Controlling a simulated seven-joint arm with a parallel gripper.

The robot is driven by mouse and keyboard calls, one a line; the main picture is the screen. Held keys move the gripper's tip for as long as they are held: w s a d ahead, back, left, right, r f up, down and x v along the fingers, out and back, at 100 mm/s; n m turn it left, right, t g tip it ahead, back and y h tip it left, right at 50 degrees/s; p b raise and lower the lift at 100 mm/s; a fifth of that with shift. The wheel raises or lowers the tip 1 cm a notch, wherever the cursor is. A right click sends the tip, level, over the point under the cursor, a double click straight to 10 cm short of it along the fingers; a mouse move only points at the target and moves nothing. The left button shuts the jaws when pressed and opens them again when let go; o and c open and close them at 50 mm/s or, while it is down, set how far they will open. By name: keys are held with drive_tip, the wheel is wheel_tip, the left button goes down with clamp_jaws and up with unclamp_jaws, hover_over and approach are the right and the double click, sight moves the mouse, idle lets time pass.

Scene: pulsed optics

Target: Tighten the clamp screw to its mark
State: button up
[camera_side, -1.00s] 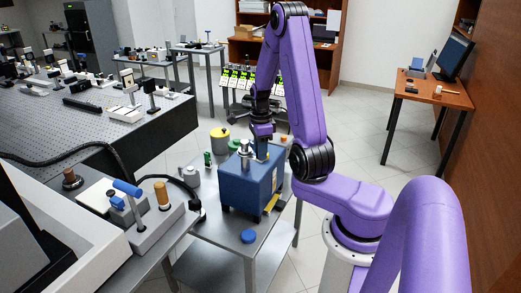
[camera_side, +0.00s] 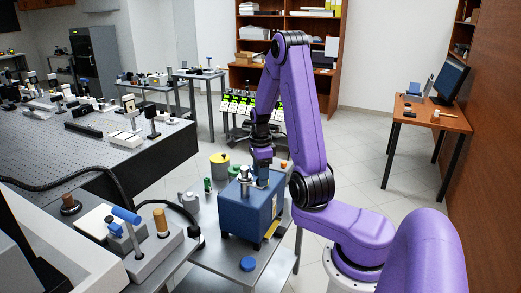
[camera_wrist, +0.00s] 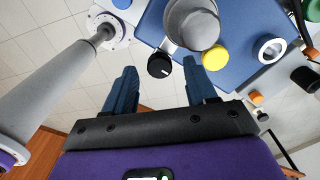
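The blue box (camera_side: 245,215) stands on the metal cart; its top also shows in the wrist view (camera_wrist: 238,80). In the wrist view, a black knob (camera_wrist: 159,65) with a small white mark sits at the box's near edge, beside a grey cylinder (camera_wrist: 200,30) and a yellow cap (camera_wrist: 214,57). I cannot tell for certain which of these is the clamp screw. My gripper (camera_wrist: 159,85) is open, its two blue fingers apart, with the knob in the gap as seen from the wrist. In the side view my gripper (camera_side: 263,157) hangs over the box top; contact cannot be made out.
A white ring (camera_wrist: 270,48) is on the box. Around the box on the cart (camera_side: 225,252) are a yellow canister (camera_side: 219,166), a grey mug (camera_side: 188,203) and a blue cap (camera_side: 248,264). A perforated optics table (camera_side: 85,150) lies left. Open floor is at right.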

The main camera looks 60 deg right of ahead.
wheel_tip(320, 180, up, 16)
drive_tip(key=shift+r, duration=0.25)
idle(0.6)
drive_tip(key=a+f+n, duration=0.3)
drive_tip(key=a+n, duration=1.7)
drive_tip(key=s+a+f+n, duration=0.2)
drive_tip(key=s+a+n, duration=0.2)
drive_tip(key=s+n, duration=0.5)
drive_tip(key=s+a+f+n, duration=0.2)
drive_tip(key=s+a+n, duration=0.2)
drive_tip(key=s+n, duration=0.6)
drive_tip(key=shift+n, duration=0.5)
